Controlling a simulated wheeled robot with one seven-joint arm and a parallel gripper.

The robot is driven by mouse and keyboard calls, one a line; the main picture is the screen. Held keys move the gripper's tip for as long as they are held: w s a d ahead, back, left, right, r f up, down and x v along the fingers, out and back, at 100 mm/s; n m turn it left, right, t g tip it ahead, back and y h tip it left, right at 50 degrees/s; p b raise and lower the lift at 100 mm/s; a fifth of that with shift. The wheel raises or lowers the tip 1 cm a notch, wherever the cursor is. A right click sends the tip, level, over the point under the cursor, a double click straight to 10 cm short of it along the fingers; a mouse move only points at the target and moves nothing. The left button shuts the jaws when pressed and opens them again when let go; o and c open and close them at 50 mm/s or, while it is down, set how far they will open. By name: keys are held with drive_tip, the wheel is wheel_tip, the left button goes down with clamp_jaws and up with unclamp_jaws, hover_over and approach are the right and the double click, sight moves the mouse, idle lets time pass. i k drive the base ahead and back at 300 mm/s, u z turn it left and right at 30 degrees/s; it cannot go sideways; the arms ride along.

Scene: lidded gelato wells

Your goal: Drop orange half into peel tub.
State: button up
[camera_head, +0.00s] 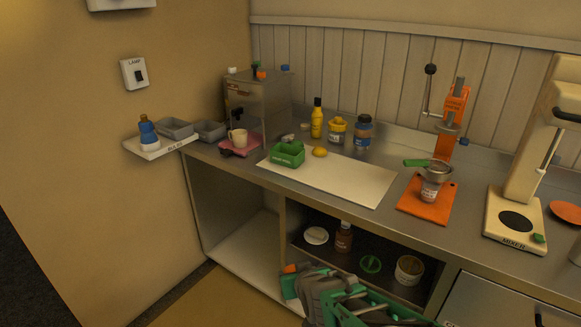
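I cannot surely pick out an orange half. A small yellow-orange fruit (319,152) lies on the pale board, just right of a green open tub (288,154). The tub has a label too small to read, so I cannot tell whether it is the peel tub; its inside is mostly hidden. My arm, grey and green, reaches in at the bottom centre, in front of the open shelf and below the counter top. A small orange patch (290,268) shows at its upper left end; I cannot tell what it is. My fingertips are not clearly visible.
An orange hand press (456,106) stands with a metal cup (432,188) on an orange mat (411,207). A cream mixer (513,222) is at right. Bottles and jars line the back. The shelf below holds a tub (409,270) and jar (344,238). The board's (350,182) right part is clear.

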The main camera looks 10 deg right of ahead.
sight(285, 161)
drive_tip(key=u, duration=1.3)
drive_tip(key=i, duration=1.65)
drive_tip(key=z, duration=0.55)
